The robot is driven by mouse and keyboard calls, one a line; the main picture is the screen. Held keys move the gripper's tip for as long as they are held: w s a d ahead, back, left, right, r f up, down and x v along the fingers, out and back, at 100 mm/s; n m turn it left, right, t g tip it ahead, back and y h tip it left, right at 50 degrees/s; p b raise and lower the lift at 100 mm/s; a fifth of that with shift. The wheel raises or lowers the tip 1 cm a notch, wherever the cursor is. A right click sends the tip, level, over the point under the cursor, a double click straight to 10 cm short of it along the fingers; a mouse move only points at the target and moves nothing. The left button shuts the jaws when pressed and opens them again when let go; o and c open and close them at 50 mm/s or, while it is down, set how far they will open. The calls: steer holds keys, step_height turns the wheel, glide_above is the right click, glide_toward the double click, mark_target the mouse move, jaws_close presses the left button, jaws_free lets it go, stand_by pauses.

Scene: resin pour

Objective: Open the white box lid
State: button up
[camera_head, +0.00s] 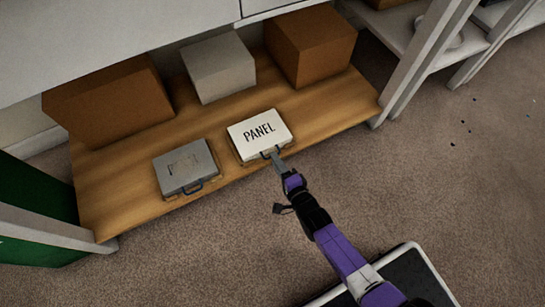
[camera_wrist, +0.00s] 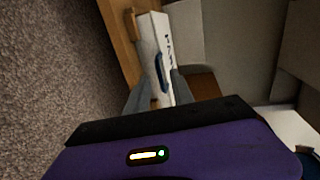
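The white box (camera_head: 250,131) has "PANEL" in dark letters on its lid and sits near the front edge of the wooden shelf. Its lid looks shut. A dark handle (camera_wrist: 162,72) is on its front side, facing my gripper. The white box (camera_wrist: 150,35) also shows in the wrist view, with part of the lettering. My gripper (camera_head: 277,157) is at the handle in the head view. In the wrist view my gripper (camera_wrist: 158,92) has its two grey fingers apart, one on each side of the handle's near end. I cannot tell whether they touch it.
A grey case (camera_head: 186,166) with a handle sits close left of the white box. Behind stand a brown box (camera_head: 108,103), a light grey box (camera_head: 219,68) and another brown box (camera_head: 311,45). The wooden shelf (camera_head: 120,205) is low, under a white surface.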

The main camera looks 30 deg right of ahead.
steer(key=shift+b+x, duration=0.55)
steer(key=shift+x, duration=1.15)
jaws_close()
